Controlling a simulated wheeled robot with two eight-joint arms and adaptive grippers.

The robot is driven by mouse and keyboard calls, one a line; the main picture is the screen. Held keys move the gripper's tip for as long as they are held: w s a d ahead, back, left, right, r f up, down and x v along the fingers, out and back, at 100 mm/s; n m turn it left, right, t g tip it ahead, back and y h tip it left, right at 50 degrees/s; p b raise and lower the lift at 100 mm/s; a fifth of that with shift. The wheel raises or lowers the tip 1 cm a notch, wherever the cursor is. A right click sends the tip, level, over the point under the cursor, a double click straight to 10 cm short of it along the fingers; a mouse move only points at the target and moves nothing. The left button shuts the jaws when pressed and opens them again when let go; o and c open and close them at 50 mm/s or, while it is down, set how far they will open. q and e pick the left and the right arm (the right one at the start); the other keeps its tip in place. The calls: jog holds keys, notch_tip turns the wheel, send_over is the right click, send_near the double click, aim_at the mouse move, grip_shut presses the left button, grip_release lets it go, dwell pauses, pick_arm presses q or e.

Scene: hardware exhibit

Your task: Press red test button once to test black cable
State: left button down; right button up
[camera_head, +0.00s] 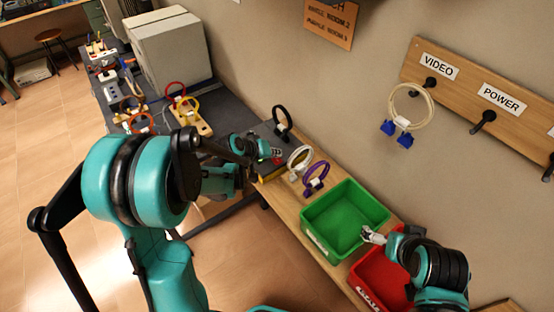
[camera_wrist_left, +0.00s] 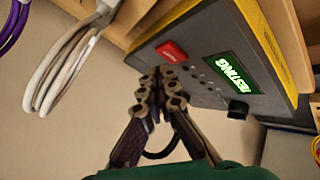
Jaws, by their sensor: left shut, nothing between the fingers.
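The tester, a dark grey and yellow box, shows in the left wrist view (camera_wrist_left: 205,35) with a lit green display (camera_wrist_left: 222,73) reading "TESTING". Its red test button (camera_wrist_left: 172,52) is beside the display. My left gripper (camera_wrist_left: 157,80) is shut and empty, its fingertips close to the button; I cannot tell whether they touch it. In the head view my left gripper (camera_head: 262,148) is over the tester (camera_head: 291,150), partly hidden by my arm. The black cable (camera_head: 282,122) stands looped at the tester. My right gripper (camera_head: 373,235) is by the green bin; its jaw state is unclear.
White (camera_head: 299,157) and purple (camera_head: 316,178) cables lie between the tester and the green bin (camera_head: 375,203). A red bin (camera_head: 372,272) is nearer. A white cable (camera_head: 411,88) with blue plugs hangs under the VIDEO sign (camera_head: 439,66). Other cables lie on the dark table behind.

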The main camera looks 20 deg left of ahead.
pick_arm(q)
jog(key=shift+r, duration=0.15)
notch_tip(320, 180, up, 5)
jog(key=p, duration=0.3)
jog(key=shift+p, duration=0.4)
dwell(0.3)
jog(key=shift+s, duration=0.1)
jog(key=m+y+b, duration=0.2)
jog(key=b, duration=0.2)
send_near(275, 161)
jog(key=s+d+r, duration=0.3)
jog(key=s+r, duration=0.1)
jog(key=s, duration=0.1)
jog(key=s+a+f+m+g+y+b, duration=0.1)
jog(key=s+b, duration=0.3)
jog(key=s, duration=0.9)
jog(key=shift+s+f+m+y, duration=0.3)
jog(key=shift+f+m+y, duration=0.15)
jog(key=shift+f, duration=0.35)
